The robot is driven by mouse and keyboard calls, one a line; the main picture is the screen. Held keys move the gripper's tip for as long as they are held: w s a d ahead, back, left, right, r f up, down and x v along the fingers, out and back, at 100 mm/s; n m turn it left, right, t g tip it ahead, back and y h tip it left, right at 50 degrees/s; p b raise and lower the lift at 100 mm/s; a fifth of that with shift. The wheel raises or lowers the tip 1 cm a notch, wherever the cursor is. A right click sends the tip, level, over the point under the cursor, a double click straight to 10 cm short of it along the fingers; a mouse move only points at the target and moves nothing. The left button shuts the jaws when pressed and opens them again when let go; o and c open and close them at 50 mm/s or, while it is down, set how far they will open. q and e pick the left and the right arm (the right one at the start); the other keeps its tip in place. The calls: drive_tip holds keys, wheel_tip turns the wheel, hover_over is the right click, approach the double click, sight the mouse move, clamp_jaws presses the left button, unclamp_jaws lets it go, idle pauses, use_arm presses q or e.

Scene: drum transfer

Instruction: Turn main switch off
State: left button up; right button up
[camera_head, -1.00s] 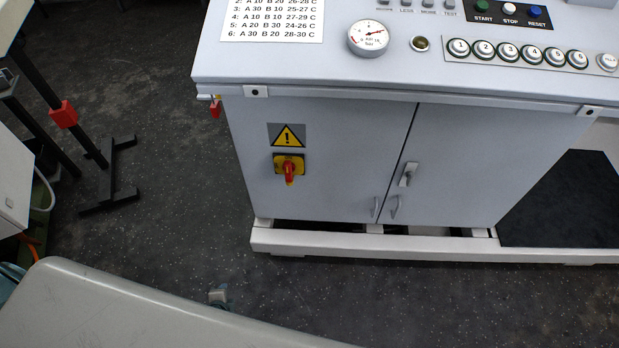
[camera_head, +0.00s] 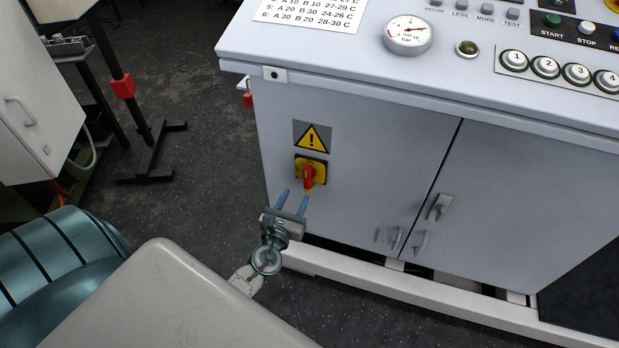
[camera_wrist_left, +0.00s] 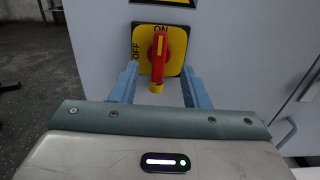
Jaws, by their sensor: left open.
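The main switch (camera_head: 310,174) is a red rotary handle on a yellow plate, on the front of the grey cabinet below a warning triangle. In the left wrist view the red handle (camera_wrist_left: 158,58) stands upright, its top at the ON mark; OFF is on the plate's left side. My left gripper (camera_head: 292,199) is open, its two blue fingers pointing at the switch from below. In the left wrist view the fingers (camera_wrist_left: 158,85) lie left and right of the handle's lower end, with gaps to it. My right gripper is not in view.
The cabinet (camera_head: 370,150) has a door with a latch (camera_head: 438,207) right of the switch. A console with a gauge (camera_head: 407,35) and buttons overhangs above. A black stand with a red clamp (camera_head: 123,87) and a white box (camera_head: 35,110) are at left. Dark floor lies between.

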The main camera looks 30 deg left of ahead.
sight(304, 176)
use_arm(q)
drive_tip(key=x, duration=0.9)
drive_tip(key=shift+p, duration=0.35)
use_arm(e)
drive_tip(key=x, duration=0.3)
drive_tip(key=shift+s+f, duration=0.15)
use_arm(q)
drive_tip(key=shift+c, duration=0.4)
clamp_jaws()
